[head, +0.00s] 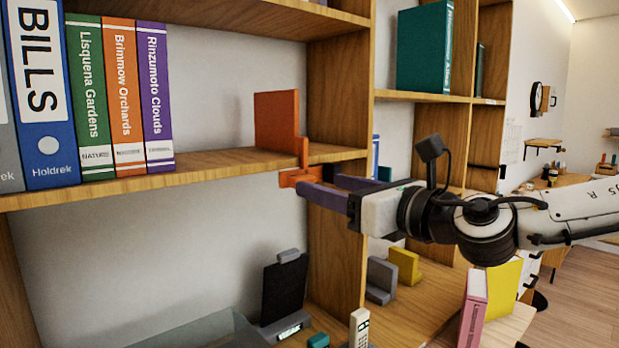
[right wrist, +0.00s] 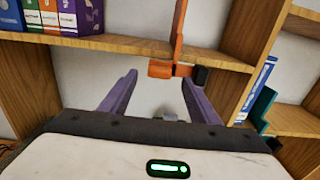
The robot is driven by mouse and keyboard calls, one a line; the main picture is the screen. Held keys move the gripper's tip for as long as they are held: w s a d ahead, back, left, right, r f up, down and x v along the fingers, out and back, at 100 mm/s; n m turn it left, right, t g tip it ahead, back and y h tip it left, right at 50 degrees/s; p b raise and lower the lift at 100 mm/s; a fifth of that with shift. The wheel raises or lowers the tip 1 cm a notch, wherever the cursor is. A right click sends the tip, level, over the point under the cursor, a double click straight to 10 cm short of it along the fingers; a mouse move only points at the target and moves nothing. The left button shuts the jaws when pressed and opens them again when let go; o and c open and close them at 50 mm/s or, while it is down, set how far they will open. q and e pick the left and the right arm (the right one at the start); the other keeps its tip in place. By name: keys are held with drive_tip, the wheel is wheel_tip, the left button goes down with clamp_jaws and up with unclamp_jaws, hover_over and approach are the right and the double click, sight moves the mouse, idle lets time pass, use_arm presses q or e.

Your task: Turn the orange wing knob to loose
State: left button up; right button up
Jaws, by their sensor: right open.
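An orange clamp-on bookend (head: 277,120) stands on the wooden shelf, its upright plate above the board and its clamp over the front edge. The orange wing knob (head: 292,178) sits at the clamp, just below the shelf edge; in the right wrist view it shows as an orange bar (right wrist: 160,69). My right gripper (head: 319,184) is open, its two purple fingers pointing at the knob from the right. In the right wrist view the knob lies ahead, between the fingertips (right wrist: 158,78). I cannot tell whether either finger touches it. My left gripper is not in view.
Binders and books (head: 125,95) stand on the same shelf (head: 200,172) to the left. A shelf upright (head: 336,240) is behind my right gripper. Below are a phone handset (head: 359,326), a dark stand (head: 283,290), grey and yellow bookends, and a pink book (head: 473,308).

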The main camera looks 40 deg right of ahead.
sight(307, 180)
drive_tip(key=shift+w+a+p, duration=0.2)
drive_tip(key=shift+w+p, duration=0.1)
drive_tip(key=shift+w, duration=2.5)
drive_tip(key=c, duration=1.1)
drive_tip(key=shift+o, duration=0.2)
drive_tip(key=shift+m, duration=0.5)
drive_tip(key=m+b, duration=0.1)
drive_tip(key=m, duration=0.4)
drive_tip(key=m+b, duration=0.2)
drive_tip(key=m, duration=0.4)
drive_tip(key=m+b, duration=0.1)
drive_tip(key=m, duration=0.4)
drive_tip(key=shift+d+f+m, duration=0.25)
drive_tip(key=shift+f+m, duration=0.05)
drive_tip(key=shift+m, duration=0.4)
